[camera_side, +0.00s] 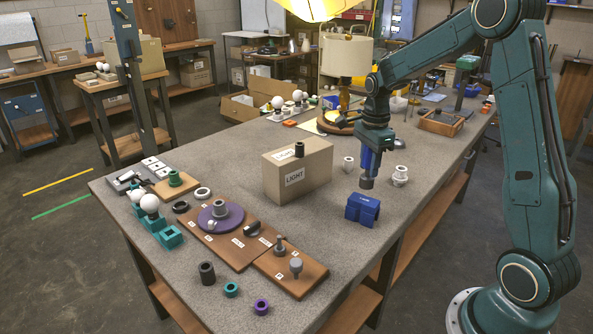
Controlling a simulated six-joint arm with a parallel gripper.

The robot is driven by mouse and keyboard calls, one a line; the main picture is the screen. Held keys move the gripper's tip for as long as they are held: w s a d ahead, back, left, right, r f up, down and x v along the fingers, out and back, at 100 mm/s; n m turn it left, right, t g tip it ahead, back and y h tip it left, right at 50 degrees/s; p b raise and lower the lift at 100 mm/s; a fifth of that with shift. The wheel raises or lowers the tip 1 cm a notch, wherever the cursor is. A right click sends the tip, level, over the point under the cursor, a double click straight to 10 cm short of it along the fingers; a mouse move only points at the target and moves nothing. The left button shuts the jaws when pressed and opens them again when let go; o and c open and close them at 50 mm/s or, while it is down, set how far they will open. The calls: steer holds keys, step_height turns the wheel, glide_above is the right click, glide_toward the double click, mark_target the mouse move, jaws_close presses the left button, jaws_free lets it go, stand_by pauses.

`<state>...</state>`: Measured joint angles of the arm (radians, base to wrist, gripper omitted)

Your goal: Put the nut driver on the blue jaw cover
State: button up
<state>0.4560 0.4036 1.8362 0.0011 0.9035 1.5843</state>
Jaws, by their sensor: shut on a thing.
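The blue jaw cover (362,208) is a blue block with a notched top, lying on the grey table right of the middle. My gripper (374,150) points down above and behind it. It is shut on the nut driver (366,182), which has a blue upper part and a dark grey lower end. The nut driver hangs upright, its lower end a little above the jaw cover in the picture and apart from it. The gripper partly hides the nut driver's upper part.
A cardboard box (298,170) marked LIGHT, with a dark ring on top, stands left of the jaw cover. Brown boards (290,275) with lamp parts lie at the front left. The table right of the boards is clear.

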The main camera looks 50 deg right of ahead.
mark_target(367, 177)
steer(key=shift+f, duration=2.1)
steer(key=shift+f, duration=0.15)
steer(key=o, duration=1)
steer(key=shift+o, duration=0.2)
step_height(367, 177, up, 12)
steer(key=shift+r, duration=0.15)
steer(key=shift+a+r, duration=0.1)
